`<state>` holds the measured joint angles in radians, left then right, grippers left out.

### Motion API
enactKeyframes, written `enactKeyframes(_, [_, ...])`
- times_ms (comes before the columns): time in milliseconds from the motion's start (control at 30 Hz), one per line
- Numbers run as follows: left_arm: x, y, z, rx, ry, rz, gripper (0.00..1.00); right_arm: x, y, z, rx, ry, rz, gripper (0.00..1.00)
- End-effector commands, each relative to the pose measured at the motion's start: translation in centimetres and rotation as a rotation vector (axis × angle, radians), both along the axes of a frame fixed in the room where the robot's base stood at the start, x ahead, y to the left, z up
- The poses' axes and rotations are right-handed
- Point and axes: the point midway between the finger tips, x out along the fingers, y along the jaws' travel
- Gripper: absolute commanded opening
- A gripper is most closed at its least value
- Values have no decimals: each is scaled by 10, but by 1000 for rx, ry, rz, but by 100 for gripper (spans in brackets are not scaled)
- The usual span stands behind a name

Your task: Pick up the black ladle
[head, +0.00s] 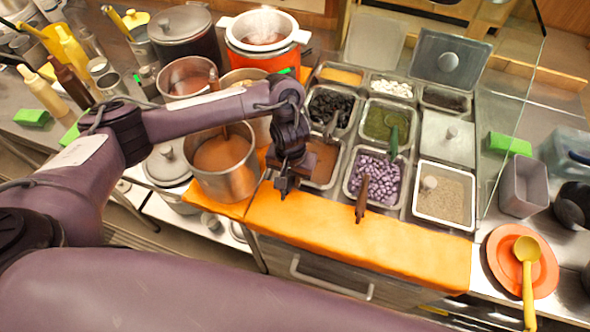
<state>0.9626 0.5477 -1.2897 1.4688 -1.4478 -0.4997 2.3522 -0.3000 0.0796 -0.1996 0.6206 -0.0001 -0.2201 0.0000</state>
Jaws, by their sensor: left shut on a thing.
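My left gripper (287,184) points down at the front left edge of the topping counter, beside the pan of brown paste (324,165). It is shut on a dark handle, which I take to be the black ladle; the fingers and my wrist hide most of it. A dark brown handle (361,201) stands out of the pan of purple beans to the right, apart from the gripper. My right gripper is not in view.
A steel pot of brown soup (222,168) stands close left of the gripper. An orange cloth (350,240) covers the counter's front edge. A green ladle (393,143) and a greyish ladle (331,124) stand in pans behind. A yellow ladle (527,250) lies on an orange plate (497,262).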

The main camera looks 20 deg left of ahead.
Motion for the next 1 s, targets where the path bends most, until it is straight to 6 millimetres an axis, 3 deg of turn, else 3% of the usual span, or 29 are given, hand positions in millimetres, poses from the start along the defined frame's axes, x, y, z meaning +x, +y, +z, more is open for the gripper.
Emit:
enactKeyframes(267, [2, 0, 31, 1, -5, -1, 0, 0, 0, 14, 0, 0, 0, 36])
enactKeyframes(700, [3, 0, 137, 1, -9, -3, 0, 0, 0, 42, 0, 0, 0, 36])
enactKeyframes(1000, [1, 0, 186, 1, -5, -1, 0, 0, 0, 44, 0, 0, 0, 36])
